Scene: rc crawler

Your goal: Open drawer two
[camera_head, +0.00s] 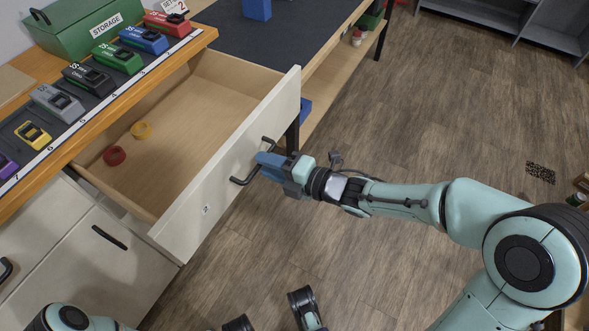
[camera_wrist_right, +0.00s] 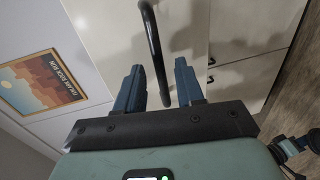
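The drawer (camera_head: 201,196) under the workbench stands pulled well out. Its pale front carries a small label, too small to read for certain, and a black bar handle (camera_head: 240,181). Inside lie a red ring (camera_head: 114,156) and a yellow ring (camera_head: 141,130). My right gripper (camera_head: 265,165) is at the handle in front of the drawer face. In the right wrist view its two blue fingers (camera_wrist_right: 159,88) are apart, with the handle (camera_wrist_right: 153,45) between them and gaps visible beside it.
The bench top holds a row of small coloured cars (camera_head: 90,78) and a green storage box (camera_head: 85,22). A closed cabinet front (camera_head: 70,250) is below, left of the drawer. The wooden floor (camera_head: 430,110) right of the bench is mostly clear.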

